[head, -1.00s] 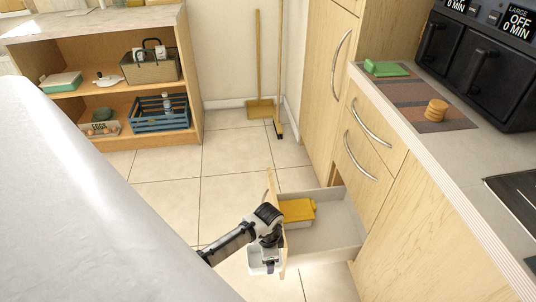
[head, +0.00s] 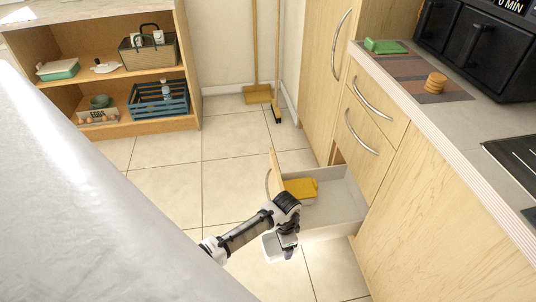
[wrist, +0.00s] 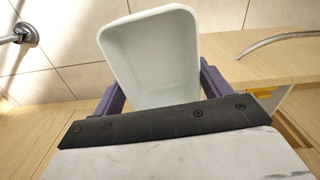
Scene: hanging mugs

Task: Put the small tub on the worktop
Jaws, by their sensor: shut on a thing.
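The small tub (wrist: 155,58) is white, empty and open-topped with rounded corners. It fills the upper middle of the wrist view, between the two purple fingers of my gripper (wrist: 162,88), which is shut on it. In the head view the tub (head: 270,248) shows partly, mostly hidden behind my gripper (head: 287,246). Both are low, in front of the open drawer and well below the counter. The worktop (head: 446,108) is the grey counter top along the right side.
The open drawer (head: 338,205) juts from the cabinet and holds a yellow-lidded container (head: 298,190). On the worktop are a striped mat (head: 408,78), a green item (head: 384,46), stacked round biscuit-like pieces (head: 436,82) and a black oven (head: 480,45). Tiled floor is clear left of the drawer.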

